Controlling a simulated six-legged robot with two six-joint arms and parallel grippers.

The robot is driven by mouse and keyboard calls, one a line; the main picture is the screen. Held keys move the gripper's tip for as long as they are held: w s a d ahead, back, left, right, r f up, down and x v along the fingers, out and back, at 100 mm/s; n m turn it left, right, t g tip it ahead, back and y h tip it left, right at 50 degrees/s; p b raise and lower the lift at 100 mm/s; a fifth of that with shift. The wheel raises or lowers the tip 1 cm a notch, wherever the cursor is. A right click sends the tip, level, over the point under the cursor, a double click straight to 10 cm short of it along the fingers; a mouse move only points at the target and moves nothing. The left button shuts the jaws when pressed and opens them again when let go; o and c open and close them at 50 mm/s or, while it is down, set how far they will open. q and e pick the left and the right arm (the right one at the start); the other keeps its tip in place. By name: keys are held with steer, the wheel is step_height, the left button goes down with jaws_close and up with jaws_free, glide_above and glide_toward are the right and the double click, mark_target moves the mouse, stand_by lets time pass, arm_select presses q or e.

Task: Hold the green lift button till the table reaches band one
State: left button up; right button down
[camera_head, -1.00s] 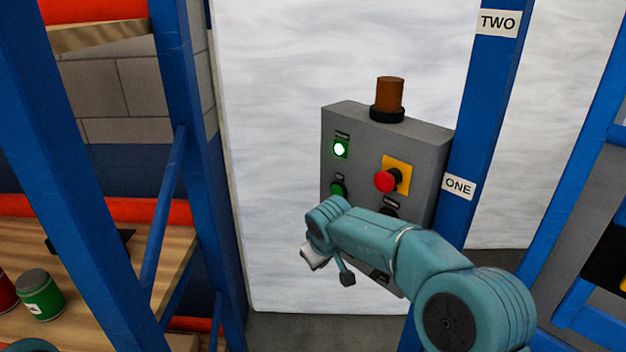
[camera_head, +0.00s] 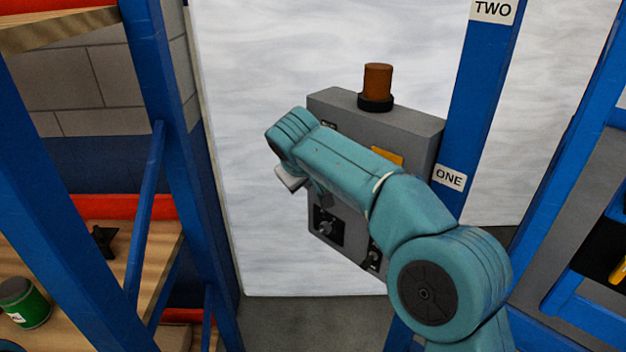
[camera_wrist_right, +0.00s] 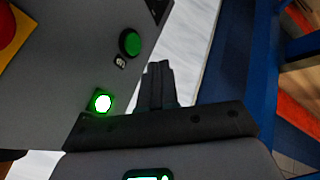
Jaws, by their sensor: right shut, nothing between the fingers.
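The grey control panel (camera_head: 340,232) hangs beside a blue post, mostly covered in the head view by my right arm. In the right wrist view the panel (camera_wrist_right: 60,60) shows a dark green button (camera_wrist_right: 131,43) and a lit green lamp (camera_wrist_right: 102,102). My right gripper (camera_wrist_right: 158,72) is shut and empty, its fingertips right of the lamp and below the button in that picture; I cannot tell their distance from the panel. In the head view the gripper (camera_head: 290,180) shows at the panel's left edge. The ONE label (camera_head: 449,177) is on the post. My left gripper and the lift table are not identifiable.
An orange-brown beacon (camera_head: 377,85) tops the panel. A TWO label (camera_head: 492,10) is higher on the post. A blue rack (camera_head: 165,110) with wooden shelves stands left, holding a green can (camera_head: 24,303). Part of a red button (camera_wrist_right: 10,28) shows in the wrist view.

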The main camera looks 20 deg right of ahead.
steer(key=w+d+f+p, duration=0.4)
steer(key=w+d+f, duration=0.1)
steer(key=w+f, duration=0.2)
steer(key=shift+w+d+f+p, duration=0.15)
steer(key=shift+w+d+p, duration=0.05)
steer(key=shift+d+p, duration=0.1)
steer(key=shift+d, duration=0.15)
